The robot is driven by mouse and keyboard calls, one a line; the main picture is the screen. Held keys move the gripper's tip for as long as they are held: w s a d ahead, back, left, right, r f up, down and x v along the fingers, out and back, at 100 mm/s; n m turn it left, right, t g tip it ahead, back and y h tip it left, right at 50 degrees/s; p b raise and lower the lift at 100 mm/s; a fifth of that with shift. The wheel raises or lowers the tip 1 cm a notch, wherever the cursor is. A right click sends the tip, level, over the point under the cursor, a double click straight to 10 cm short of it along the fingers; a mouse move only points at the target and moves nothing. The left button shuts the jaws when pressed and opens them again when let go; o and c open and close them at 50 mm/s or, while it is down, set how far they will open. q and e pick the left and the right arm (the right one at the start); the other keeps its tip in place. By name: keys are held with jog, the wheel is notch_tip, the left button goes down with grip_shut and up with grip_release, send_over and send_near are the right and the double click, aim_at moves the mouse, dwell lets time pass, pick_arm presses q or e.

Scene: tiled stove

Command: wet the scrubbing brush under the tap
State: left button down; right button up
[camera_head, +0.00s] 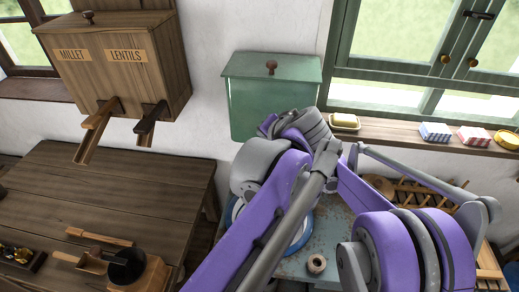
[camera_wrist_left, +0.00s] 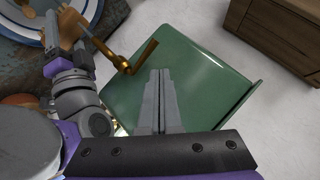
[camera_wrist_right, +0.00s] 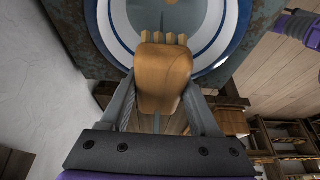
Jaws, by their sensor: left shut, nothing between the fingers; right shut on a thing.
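The green water tank (camera_head: 290,80) hangs on the white wall in the head view. In the left wrist view the tank (camera_wrist_left: 190,85) fills the middle, with a brass tap (camera_wrist_left: 125,62) and its lever at its edge. My left gripper (camera_wrist_left: 160,75) is shut and empty, its fingertips close to the lever. My right gripper (camera_wrist_right: 165,95) is shut on the wooden scrubbing brush (camera_wrist_right: 165,80), which is over the white, blue-rimmed basin (camera_wrist_right: 119,22). The bristles point toward the basin. My arms hide most of the tap area and basin in the head view.
A wooden dispenser marked millet and lentils (camera_head: 115,65) hangs at left above a wooden table (camera_head: 110,190). A windowsill (camera_head: 385,132) at right holds soap and small boxes. A small roll (camera_head: 317,264) sits on the worn blue stand (camera_head: 335,235).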

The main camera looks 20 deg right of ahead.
pick_arm(q)
jog(key=s+a+f+m+t+h, duration=0.3)
jog(key=s+f+m+t, duration=0.15)
jog(key=s+m, duration=0.55)
jog(key=w+d+f+n, duration=0.1)
jog(key=w+d+f, duration=0.1)
jog(key=w, duration=1)
jog(key=shift+w+d+f, duration=0.15)
jog(key=shift+w+d, duration=0.1)
jog(key=shift+t, duration=0.25)
jog(key=shift+w+a, duration=0.15)
jog(key=shift+w, duration=0.4)
jog(key=shift+w+a, duration=0.15)
jog(key=shift+w, duration=0.35)
jog(key=s+a+r, duration=0.2)
jog(key=s+a, duration=0.5)
jog(key=s, duration=0.4)
jog(key=shift+s+r, duration=0.4)
